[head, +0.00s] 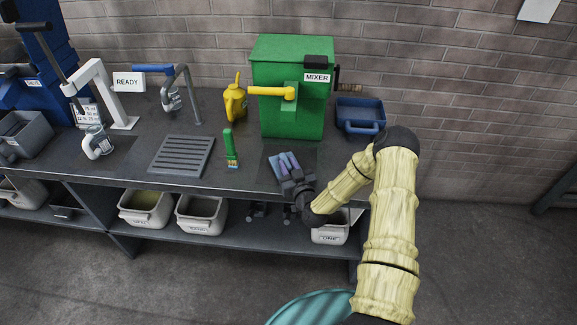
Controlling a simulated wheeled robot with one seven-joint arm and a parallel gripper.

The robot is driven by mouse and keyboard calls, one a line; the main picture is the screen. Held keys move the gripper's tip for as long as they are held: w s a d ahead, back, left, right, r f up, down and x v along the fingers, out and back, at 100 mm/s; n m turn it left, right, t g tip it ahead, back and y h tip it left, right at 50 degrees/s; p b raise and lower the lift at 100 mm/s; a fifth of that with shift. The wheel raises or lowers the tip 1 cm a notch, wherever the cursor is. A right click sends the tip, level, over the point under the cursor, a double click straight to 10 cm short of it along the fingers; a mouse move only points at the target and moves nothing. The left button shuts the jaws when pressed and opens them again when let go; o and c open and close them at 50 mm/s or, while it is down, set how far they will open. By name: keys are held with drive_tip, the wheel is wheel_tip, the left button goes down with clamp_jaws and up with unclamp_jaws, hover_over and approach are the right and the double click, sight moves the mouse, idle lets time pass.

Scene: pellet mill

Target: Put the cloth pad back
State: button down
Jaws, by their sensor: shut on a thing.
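The cloth pad (285,160) shows as a small blue and purple piece at the front of the bench, below the mixer. My gripper (288,175) reaches in from the right and is shut on it. The jaws cover part of the pad. The pad is over a dark square mat (308,159) on the bench top. I cannot tell whether the pad touches the mat or is held just above it.
The green mixer (292,95) stands behind, with a blue tray (361,113) to its right. Labelled bins (202,214) sit on the shelf below.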

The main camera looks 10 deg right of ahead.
drive_tip(key=shift+f, duration=0.15)
idle(0.4)
unclamp_jaws()
idle(0.5)
drive_tip(key=shift+s, duration=0.15)
drive_tip(key=shift+s+d, duration=0.25)
drive_tip(key=shift+s, duration=1.2)
drive_tip(key=shift+s+d, duration=0.2)
drive_tip(key=shift+s, duration=1.25)
drive_tip(key=shift+s+d, duration=0.25)
drive_tip(key=shift+s, duration=1.2)
